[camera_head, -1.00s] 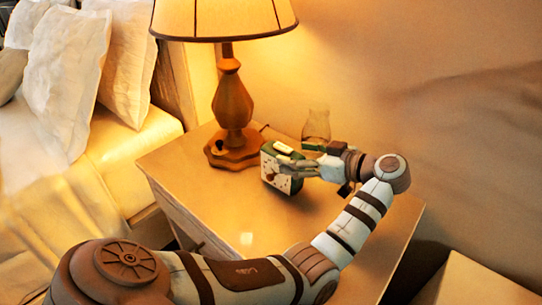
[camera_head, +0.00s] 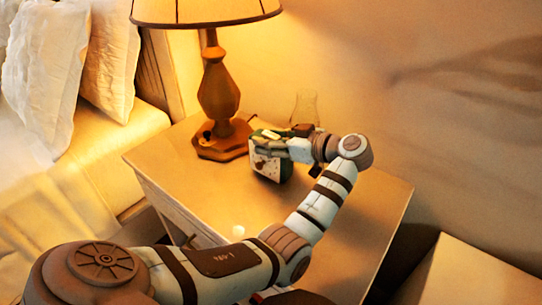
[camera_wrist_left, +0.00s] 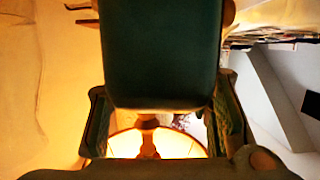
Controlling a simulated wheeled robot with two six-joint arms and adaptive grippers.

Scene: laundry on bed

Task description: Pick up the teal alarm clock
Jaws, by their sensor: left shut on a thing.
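The teal alarm clock (camera_head: 265,167) with a pale face is at the back of the nightstand, just right of the lamp base. My left gripper (camera_head: 270,143) reaches it from the right and is shut on its upper part. In the left wrist view the clock's dark teal body (camera_wrist_left: 160,50) fills the upper middle, with one finger of my left gripper (camera_wrist_left: 160,98) on each side. The clock looks upright, at or very near the nightstand top. Its underside is hidden. My right gripper does not show.
The wooden lamp (camera_head: 218,90) stands close left of the clock. A clear glass vase (camera_head: 305,108) stands behind my gripper. The nightstand (camera_head: 180,165) is bare at the front left. The bed with pillows (camera_head: 45,80) is at the left, the wall behind.

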